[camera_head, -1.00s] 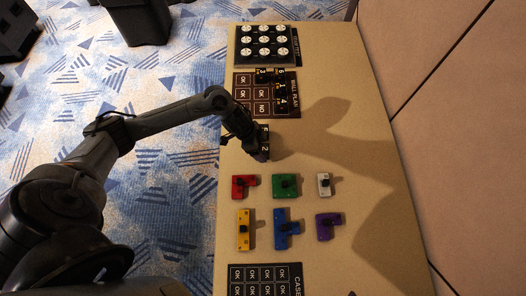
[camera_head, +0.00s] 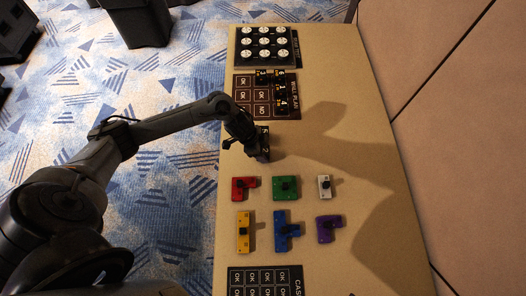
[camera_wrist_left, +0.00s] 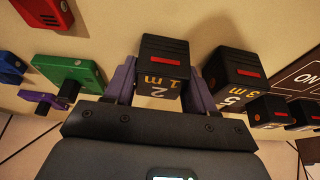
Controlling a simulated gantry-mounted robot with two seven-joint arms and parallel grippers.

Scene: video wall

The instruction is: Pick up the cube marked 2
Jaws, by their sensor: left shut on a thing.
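The black cube marked 2 (camera_wrist_left: 161,72) is between the purple fingers of my left gripper (camera_wrist_left: 161,92) in the left wrist view. Its near face reads 2 and 1 m, with a red bar on the adjoining face. In the head view the left gripper (camera_head: 259,150) is over the table's left part, shut on this dark cube (camera_head: 263,154). The gripper partly hides the cube there. A second black cube, marked 5 and 3 m (camera_wrist_left: 237,74), stands close to the right finger in the wrist view. My right gripper is not in view.
Several dark cubes (camera_head: 282,104) stand on the wall plan board (camera_head: 244,106). A panel with white dials (camera_head: 263,40) lies beyond it. Several coloured blocks, including a green one (camera_head: 284,187), lie nearer, before the case board (camera_head: 248,280). The table's right side is clear.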

